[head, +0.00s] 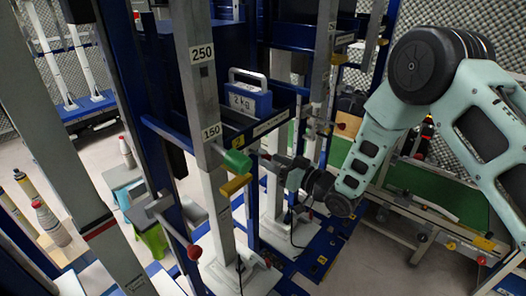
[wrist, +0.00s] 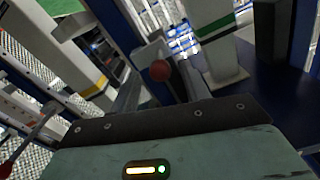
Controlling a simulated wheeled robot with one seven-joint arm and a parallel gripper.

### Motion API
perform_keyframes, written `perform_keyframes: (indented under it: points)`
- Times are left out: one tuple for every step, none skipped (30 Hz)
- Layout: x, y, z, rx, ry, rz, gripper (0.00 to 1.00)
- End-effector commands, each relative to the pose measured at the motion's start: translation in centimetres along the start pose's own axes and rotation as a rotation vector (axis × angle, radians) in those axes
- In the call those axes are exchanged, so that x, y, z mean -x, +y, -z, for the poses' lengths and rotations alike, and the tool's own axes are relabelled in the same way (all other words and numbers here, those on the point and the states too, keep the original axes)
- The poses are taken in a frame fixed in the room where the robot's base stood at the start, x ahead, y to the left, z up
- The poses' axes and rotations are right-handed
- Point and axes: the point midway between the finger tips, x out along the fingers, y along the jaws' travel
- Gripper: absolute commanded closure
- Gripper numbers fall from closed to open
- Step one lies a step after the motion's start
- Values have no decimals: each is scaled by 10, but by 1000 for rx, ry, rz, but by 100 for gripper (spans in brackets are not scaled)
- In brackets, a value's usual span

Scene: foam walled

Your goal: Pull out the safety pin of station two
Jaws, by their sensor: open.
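A red ball knob (wrist: 160,70), apparently a pin's handle, shows in the wrist view between the two fingers of my gripper (wrist: 163,80). The fingers are spread, with a gap beside the knob on each side. The pin's shaft is hidden behind the knob. In the head view my gripper (head: 277,164) reaches in from the right, close to the grey post (head: 198,90) marked 250 and 150. The post, a green knob (head: 237,162) and a yellow handle (head: 236,185) partly cover its tips.
A blue 2 kg weight (head: 249,101) sits on a blue beam above my gripper. Other red knobs stand at lower left (head: 194,252) and near the right post (head: 341,126). Blue and grey uprights crowd the space. A green conveyor (head: 440,190) lies behind my arm.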

Motion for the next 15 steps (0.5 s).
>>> perform_keyframes:
  points:
    - [-10, -2, 3, 1, 2, 2, 54]
    - [-15, -2, 2, 1, 1, 1, 54]
    - [-20, -1, 2, 0, 0, 1, 54]
    - [-25, -1, 2, 0, 1, 1, 54]
    - [-28, -1, 2, 0, 1, 2, 54]
    - [-33, -1, 2, 0, 0, 1, 54]
    - [-36, -1, 1, 0, 0, 1, 54]
    - [-38, 0, 1, 0, 0, 0, 54]
    - [-40, 0, 1, 0, 1, 0, 54]
    - [-42, 0, 1, 0, 1, -1, 54]
    - [-43, 0, 1, 0, 1, -1, 54]
    - [-44, 0, 0, 0, 0, -1, 54]
    - [-45, 0, 0, 0, 0, -1, 54]
    - [-45, 0, 0, 0, 0, -1, 54]
    - [-45, 0, 0, 0, 0, -1, 54]
